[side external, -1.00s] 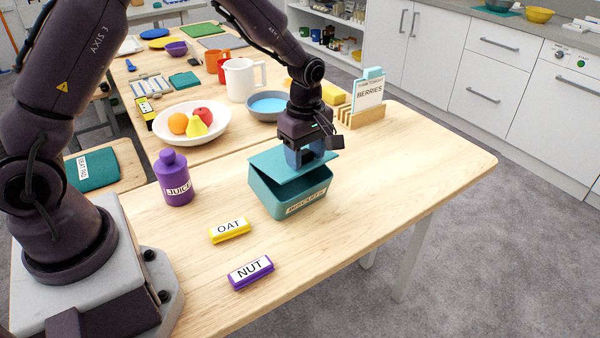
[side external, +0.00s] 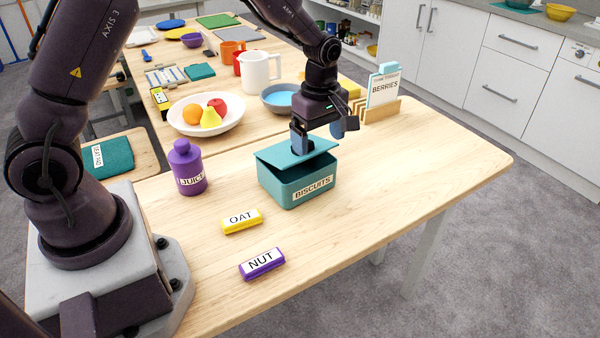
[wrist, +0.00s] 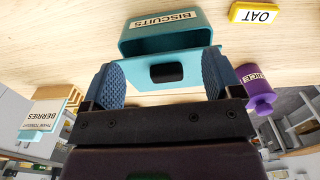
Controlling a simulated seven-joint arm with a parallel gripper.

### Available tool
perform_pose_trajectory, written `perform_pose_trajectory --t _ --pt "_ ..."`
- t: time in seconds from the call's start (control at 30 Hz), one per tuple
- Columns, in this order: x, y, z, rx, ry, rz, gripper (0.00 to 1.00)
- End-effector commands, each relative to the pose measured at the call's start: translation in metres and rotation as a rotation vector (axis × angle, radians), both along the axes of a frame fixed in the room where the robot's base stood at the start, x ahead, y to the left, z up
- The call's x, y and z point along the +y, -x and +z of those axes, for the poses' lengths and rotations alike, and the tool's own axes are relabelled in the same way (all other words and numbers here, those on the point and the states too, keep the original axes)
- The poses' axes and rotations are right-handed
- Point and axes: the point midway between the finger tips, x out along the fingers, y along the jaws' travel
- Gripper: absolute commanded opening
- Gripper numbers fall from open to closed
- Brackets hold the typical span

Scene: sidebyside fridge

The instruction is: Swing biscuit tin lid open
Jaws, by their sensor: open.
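The teal biscuit tin (side external: 293,190) stands on the wooden table, its BISCUITS label facing front. Its teal lid (side external: 285,153) is tilted, partly raised, with a gap between it and the tin's front. In the wrist view, the tin's label side (wrist: 200,18) is at the top, and the lid (wrist: 147,87) with a dark handle or slot (wrist: 168,73) lies between the fingers. My gripper (side external: 321,135) is open just over the lid's rear part. Its blue fingers (wrist: 163,75) are spread on either side of the lid's dark part. I cannot tell whether they touch the lid.
A purple juice bottle (side external: 188,170) stands left of the tin. Yellow OAT (side external: 242,221) and purple NUT (side external: 262,264) blocks lie in front. Behind are a fruit bowl (side external: 232,122), a blue bowl (side external: 279,105) and a wooden card rack (side external: 381,110). The table's right side is clear.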

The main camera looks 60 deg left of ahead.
Motion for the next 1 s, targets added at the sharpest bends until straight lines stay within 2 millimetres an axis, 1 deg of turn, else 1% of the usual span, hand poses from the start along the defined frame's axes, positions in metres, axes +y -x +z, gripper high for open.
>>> perform_pose_trajectory --t 0.03,0.2,0.4,0.5,0.6,0.87,0.93,1.0 --pt "0.000 -0.001 0.006 -0.004 0.000 -0.001 0.85" --pt "0.000 -0.001 0.023 -0.003 -0.001 -0.001 0.85" --pt "0.000 0.000 0.043 -0.003 0.000 -0.001 0.85" --pt "0.000 0.000 0.049 -0.001 0.000 -0.001 0.85" --pt "0.000 0.000 0.052 -0.001 0.000 -0.001 0.85" --pt "0.000 0.000 0.052 0.000 0.000 -0.004 0.85" --pt "0.000 0.000 0.052 0.000 0.000 -0.031 0.85" --pt "0.000 0.000 0.052 0.000 0.000 -0.096 0.85"
